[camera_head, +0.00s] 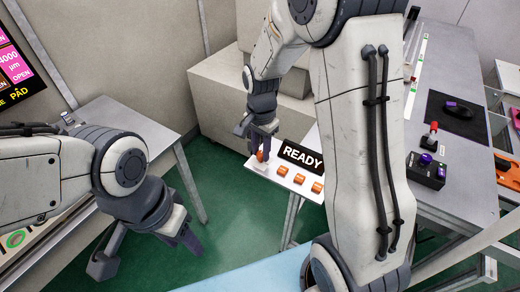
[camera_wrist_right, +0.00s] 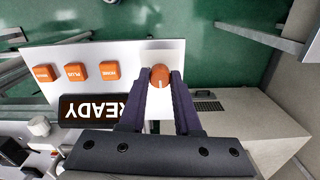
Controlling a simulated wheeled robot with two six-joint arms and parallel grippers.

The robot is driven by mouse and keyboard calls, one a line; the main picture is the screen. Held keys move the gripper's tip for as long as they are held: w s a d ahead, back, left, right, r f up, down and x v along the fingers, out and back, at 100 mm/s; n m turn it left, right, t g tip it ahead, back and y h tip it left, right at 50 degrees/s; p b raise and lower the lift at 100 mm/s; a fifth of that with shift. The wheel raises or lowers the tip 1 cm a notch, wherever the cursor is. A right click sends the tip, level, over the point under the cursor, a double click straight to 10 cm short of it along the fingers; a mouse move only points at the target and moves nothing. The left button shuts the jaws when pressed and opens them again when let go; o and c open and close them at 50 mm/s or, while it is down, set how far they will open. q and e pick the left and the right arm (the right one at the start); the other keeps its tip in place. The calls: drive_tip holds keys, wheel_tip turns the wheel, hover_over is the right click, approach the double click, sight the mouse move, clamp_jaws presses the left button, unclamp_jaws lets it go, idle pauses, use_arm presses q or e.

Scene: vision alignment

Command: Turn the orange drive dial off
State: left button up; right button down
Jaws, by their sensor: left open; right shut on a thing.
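The orange drive dial (camera_wrist_right: 160,78) sits near the edge of a white panel, with a pale pointer mark on its face. My right gripper (camera_wrist_right: 161,92) is shut on it, one dark finger at each side. In the head view the dial (camera_head: 261,156) shows just under the right gripper's fingertips (camera_head: 258,148), partly hidden. A black READY display (camera_head: 301,158) stands on the panel (camera_head: 270,173) beside it. My left gripper (camera_head: 148,250) is open and empty at the lower left, over the floor and far from the dial.
Several orange buttons (camera_head: 300,178) sit in a row on the panel near the dial; they also show in the wrist view (camera_wrist_right: 75,72). A grey bench (camera_head: 455,185) at right holds a black control box (camera_head: 426,171) and a dark mat (camera_head: 455,117). Green floor (camera_head: 225,215) is open between the benches.

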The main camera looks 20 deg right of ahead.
drive_tip(key=n+p, duration=0.1)
drive_tip(key=n, duration=0.3)
drive_tip(key=n+p, duration=0.1)
drive_tip(key=n, duration=0.3)
drive_tip(key=shift+s+n, duration=0.1)
drive_tip(key=shift+n, duration=0.2)
drive_tip(key=n, duration=0.4)
drive_tip(key=shift+n+p, duration=0.3)
drive_tip(key=shift+p, duration=0.05)
drive_tip(key=shift+n, duration=1.9)
drive_tip(key=c, duration=0.6)
unclamp_jaws()
